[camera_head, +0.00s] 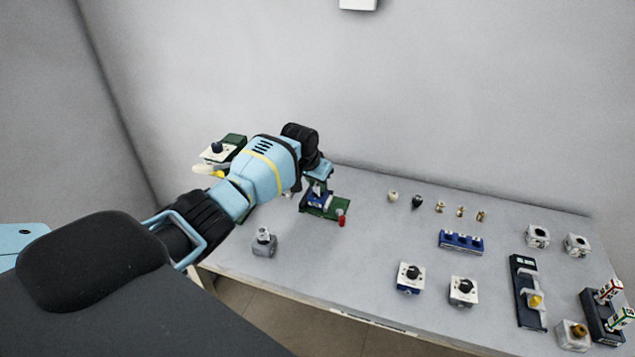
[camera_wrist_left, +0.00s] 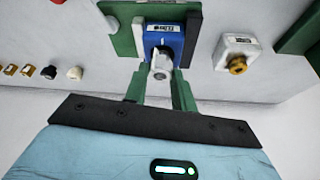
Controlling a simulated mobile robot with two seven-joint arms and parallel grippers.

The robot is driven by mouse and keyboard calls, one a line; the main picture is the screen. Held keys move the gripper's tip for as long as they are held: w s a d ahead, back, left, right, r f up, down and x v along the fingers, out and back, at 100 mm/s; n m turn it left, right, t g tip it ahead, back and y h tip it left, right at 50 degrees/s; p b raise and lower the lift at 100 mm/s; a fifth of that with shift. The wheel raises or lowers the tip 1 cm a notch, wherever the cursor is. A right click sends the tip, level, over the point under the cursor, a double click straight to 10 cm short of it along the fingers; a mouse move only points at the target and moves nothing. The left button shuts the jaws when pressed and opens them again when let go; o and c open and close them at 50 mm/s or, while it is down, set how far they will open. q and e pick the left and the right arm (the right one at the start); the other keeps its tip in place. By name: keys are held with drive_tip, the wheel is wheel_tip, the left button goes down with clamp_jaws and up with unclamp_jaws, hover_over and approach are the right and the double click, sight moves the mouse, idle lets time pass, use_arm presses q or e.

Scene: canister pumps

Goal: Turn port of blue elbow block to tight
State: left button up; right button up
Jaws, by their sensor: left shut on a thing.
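The blue elbow block (camera_wrist_left: 172,40) sits on a green base (camera_wrist_left: 124,38) in the left wrist view, with a label on its top face. In the head view the block (camera_head: 319,200) is partly hidden under my left gripper (camera_head: 318,180). A pale grey port (camera_wrist_left: 160,62) sticks out of the block's near side. My left gripper (camera_wrist_left: 161,80) has its two green fingers on either side of this port and is shut on it. How far the port is turned cannot be told. My right gripper is not in view.
A red-tipped part (camera_head: 341,219) stands close beside the green base. A grey block (camera_head: 264,243) is near the table's front left. Several small fittings, a blue rack (camera_head: 460,242) and white blocks are on the right. Bare table (camera_head: 370,240) lies between.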

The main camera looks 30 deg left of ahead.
use_arm(q)
drive_tip(key=m, duration=0.1)
drive_tip(key=m+h+b, duration=0.1)
drive_tip(key=m, duration=0.1)
drive_tip(key=shift+a+f, duration=0.1)
drive_tip(key=shift+f, duration=0.2)
drive_tip(key=shift+m+g+h+b, duration=0.4)
drive_tip(key=shift+m+h+b, duration=0.15)
drive_tip(key=shift+m, duration=0.75)
drive_tip(key=shift+r+m, duration=0.15)
drive_tip(key=shift+m, duration=0.15)
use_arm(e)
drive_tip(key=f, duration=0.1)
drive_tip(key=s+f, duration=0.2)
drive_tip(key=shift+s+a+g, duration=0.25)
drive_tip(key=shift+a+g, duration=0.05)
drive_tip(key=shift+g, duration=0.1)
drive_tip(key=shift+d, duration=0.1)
use_arm(q)
drive_tip(key=o, duration=1)
drive_tip(key=shift+a, duration=0.1)
drive_tip(key=shift+r, duration=0.1)
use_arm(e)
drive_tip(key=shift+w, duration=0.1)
